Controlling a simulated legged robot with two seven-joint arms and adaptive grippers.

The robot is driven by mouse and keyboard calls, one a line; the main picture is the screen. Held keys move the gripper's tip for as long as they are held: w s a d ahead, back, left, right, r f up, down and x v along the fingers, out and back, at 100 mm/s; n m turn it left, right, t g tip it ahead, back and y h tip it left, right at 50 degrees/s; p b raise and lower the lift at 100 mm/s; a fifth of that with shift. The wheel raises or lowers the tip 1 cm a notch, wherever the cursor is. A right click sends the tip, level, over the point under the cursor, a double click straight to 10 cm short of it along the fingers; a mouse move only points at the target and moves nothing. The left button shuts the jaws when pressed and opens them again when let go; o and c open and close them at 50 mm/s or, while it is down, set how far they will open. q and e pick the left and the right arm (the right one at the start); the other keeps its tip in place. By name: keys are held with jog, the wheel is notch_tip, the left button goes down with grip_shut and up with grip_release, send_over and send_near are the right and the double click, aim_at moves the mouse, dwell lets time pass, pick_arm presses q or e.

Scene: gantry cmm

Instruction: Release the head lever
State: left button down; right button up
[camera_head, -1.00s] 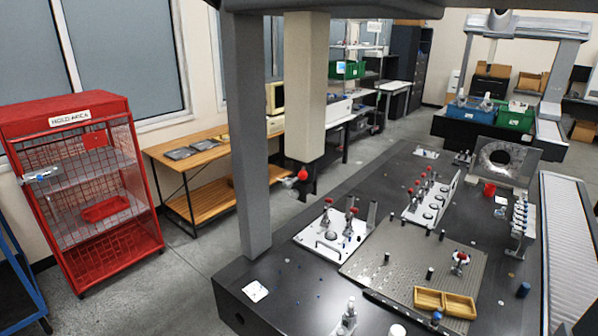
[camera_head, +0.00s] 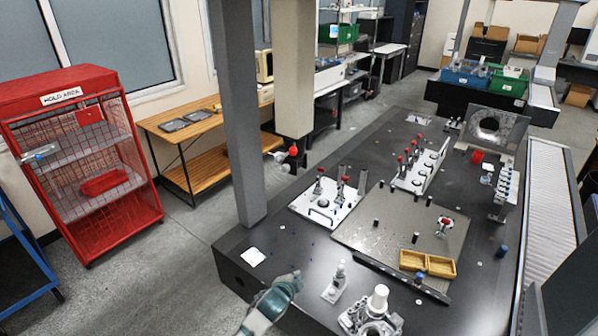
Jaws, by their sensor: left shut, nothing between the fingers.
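The measuring head (camera_head: 281,157) hangs at the bottom of the pale vertical column (camera_head: 292,75). A red ball (camera_head: 293,151) shows at the head, with a small grey part beside it; the lever's exact position is too small to tell. My left gripper (camera_head: 290,281) is at the bottom of the view, over the near edge of the dark table. It is shut and empty, well below and apart from the head. My right gripper is not in view.
A grey gantry post (camera_head: 236,110) stands left of the column. The dark table (camera_head: 290,262) carries a white fixture plate (camera_head: 325,206) with red-knobbed clamps, a perforated plate (camera_head: 375,240), a yellow tray (camera_head: 428,263) and metal stands (camera_head: 335,285). A red cage (camera_head: 80,165) stands left.

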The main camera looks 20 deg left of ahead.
aim_at(293, 143)
pick_arm(q)
notch_tip(293, 143, up, 40)
jog(key=w+m+t+p, duration=0.2)
jog(key=m+t+p, duration=0.1)
jog(key=m+t, duration=0.35)
jog(key=w+a+p, duration=0.2)
jog(key=w+p, duration=0.1)
jog(key=w, duration=0.6)
jog(key=shift+h, duration=0.3)
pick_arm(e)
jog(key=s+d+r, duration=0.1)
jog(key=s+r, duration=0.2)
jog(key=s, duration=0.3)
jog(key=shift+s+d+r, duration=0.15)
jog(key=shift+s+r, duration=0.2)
pick_arm(q)
jog(key=shift+f+m+g, duration=0.1)
jog(key=shift+m+g, duration=0.15)
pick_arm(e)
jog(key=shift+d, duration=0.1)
